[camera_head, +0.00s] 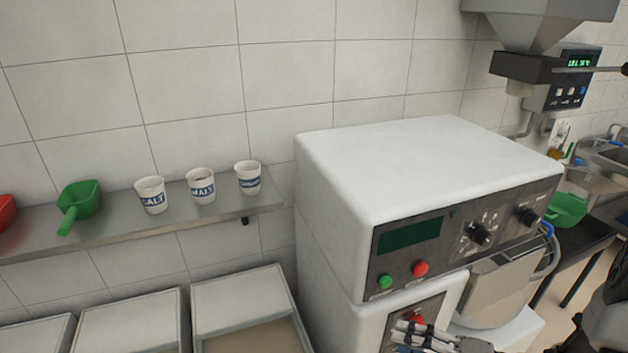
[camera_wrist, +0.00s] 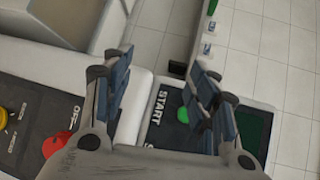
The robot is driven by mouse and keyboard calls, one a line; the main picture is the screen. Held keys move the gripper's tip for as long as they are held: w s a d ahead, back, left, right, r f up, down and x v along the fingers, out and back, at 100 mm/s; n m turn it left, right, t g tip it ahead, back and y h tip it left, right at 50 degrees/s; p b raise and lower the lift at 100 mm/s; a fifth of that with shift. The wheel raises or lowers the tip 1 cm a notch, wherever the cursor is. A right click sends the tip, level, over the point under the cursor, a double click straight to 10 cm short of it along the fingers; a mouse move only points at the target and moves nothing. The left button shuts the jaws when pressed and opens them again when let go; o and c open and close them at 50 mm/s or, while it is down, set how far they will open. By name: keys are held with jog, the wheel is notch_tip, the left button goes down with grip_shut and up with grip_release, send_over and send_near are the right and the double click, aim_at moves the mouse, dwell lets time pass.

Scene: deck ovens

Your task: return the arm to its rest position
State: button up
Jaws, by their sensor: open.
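My gripper (camera_head: 428,334) is at the bottom of the head view, in front of the lower control panel of the white machine (camera_head: 400,160). In the wrist view my gripper (camera_wrist: 163,78) has its two blue-grey fingers spread apart with nothing between them. Past the fingers, the wrist view shows a dark panel marked START with a green button (camera_wrist: 168,117). A red button (camera_wrist: 56,144) and a yellow one lie on another dark panel at the left. I cannot tell how far the fingertips are from the panels.
A steel shelf (camera_head: 120,228) holds a green scoop (camera_head: 78,205), part of a red scoop and three white cups (camera_head: 201,186). Pale bins (camera_head: 245,300) stand below. A steel hopper (camera_head: 540,22) hangs upper right. A sink (camera_head: 615,155) and another green scoop (camera_head: 566,209) are at right.

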jog(key=s+a+r+n+g+h, duration=0.5)
jog(key=s+a+r+g+h, duration=0.3)
jog(key=s, duration=0.3)
jog(key=s+d+r+n+t+h, duration=0.1)
jog(key=s+d+r+t+h, duration=0.2)
jog(key=r+t+h, duration=0.2)
jog(key=shift+s+r+h, duration=0.35)
jog(key=shift+r+h, duration=0.05)
jog(key=shift+r, duration=1.3)
